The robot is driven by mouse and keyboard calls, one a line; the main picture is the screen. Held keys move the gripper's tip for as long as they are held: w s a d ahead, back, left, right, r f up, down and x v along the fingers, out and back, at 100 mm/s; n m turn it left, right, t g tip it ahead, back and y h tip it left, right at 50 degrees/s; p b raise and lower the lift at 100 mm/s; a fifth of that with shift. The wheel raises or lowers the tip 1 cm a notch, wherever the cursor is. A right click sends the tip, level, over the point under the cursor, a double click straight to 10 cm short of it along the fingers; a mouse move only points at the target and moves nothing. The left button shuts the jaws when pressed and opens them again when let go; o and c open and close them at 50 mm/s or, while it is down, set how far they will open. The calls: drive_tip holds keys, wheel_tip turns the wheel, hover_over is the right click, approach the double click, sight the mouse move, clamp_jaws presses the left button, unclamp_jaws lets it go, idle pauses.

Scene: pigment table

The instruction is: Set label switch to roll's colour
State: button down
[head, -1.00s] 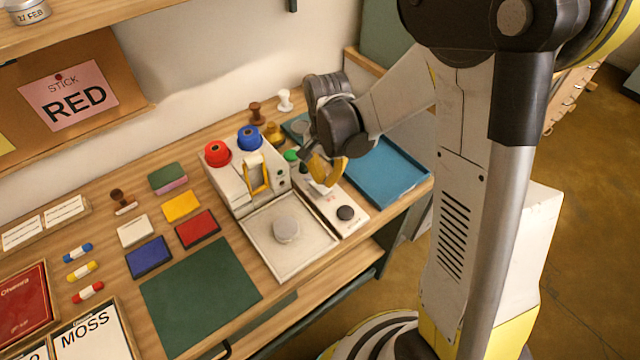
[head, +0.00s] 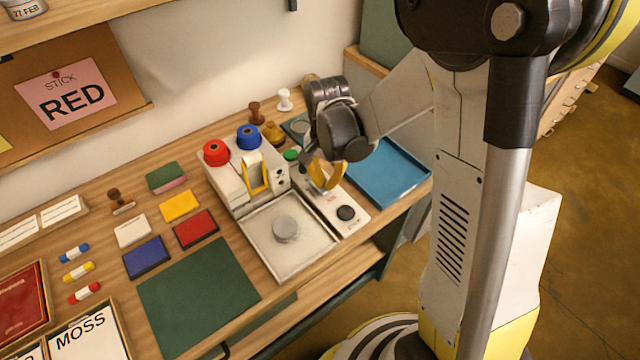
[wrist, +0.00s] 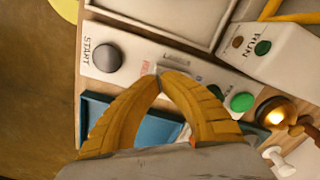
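The label machine (head: 240,185) carries a red roll (head: 215,153) and a blue roll (head: 248,138) on top. Beside it is a pale control strip (head: 328,205) with a dark START button (head: 346,213); the button also shows in the wrist view (wrist: 107,57). In the wrist view a small grey switch piece (wrist: 177,72) sits on the strip, with red lettering beside it. My gripper (wrist: 160,72) is over the strip, its yellow fingertips together at the lettering and switch. The fingers partly hide the switch, so its setting and any contact are unclear. My gripper also shows in the head view (head: 324,186).
A pink note (head: 72,95) on the board reads STICK RED. A blue tray (head: 385,175) lies right of the strip. A pale tray (head: 300,250) lies before the machine.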

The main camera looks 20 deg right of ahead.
drive_tip(key=shift+f+b, duration=0.8)
drive_tip(key=shift+f, duration=0.1)
idle(0.3)
drive_tip(key=shift+r+p, duration=2.6)
drive_tip(key=shift+r, duration=0.9)
drive_tip(key=shift+s+r, duration=0.1)
drive_tip(key=shift+r, duration=0.35)
drive_tip(key=s+r+n+t, duration=0.7)
drive_tip(key=s+r, duration=0.5)
drive_tip(key=r, duration=0.3)
drive_tip(key=shift+s+n, duration=0.25)
drive_tip(key=shift+n, duration=0.45)
